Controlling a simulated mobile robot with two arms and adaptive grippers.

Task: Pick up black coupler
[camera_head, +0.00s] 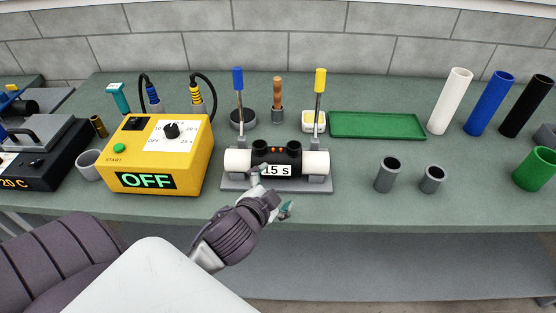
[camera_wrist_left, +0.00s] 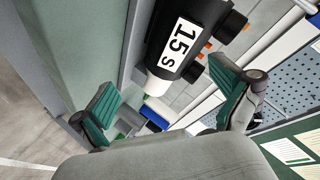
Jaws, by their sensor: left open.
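The black coupler (camera_head: 277,156) lies level in a grey clamp fixture (camera_head: 240,184), with a white pipe end at each side. It bears a white "15 s" label and two upright black terminals. My left gripper (camera_head: 272,194) is open and empty, just in front of the coupler near the bench's front edge. In the left wrist view the coupler (camera_wrist_left: 188,25) shows ahead of and between the spread teal-padded fingers (camera_wrist_left: 165,95), apart from them. One finger hides a little of the fixture's front in the head view. My right gripper is not in view.
A yellow control box (camera_head: 195,165) reading OFF stands left of the fixture. Blue-handled (camera_head: 238,80) and yellow-handled (camera_head: 320,80) clamp levers rise behind the coupler. A green tray (camera_head: 378,135) lies behind right. Grey fittings (camera_head: 387,175) stand at right; bare bench separates them from the fixture.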

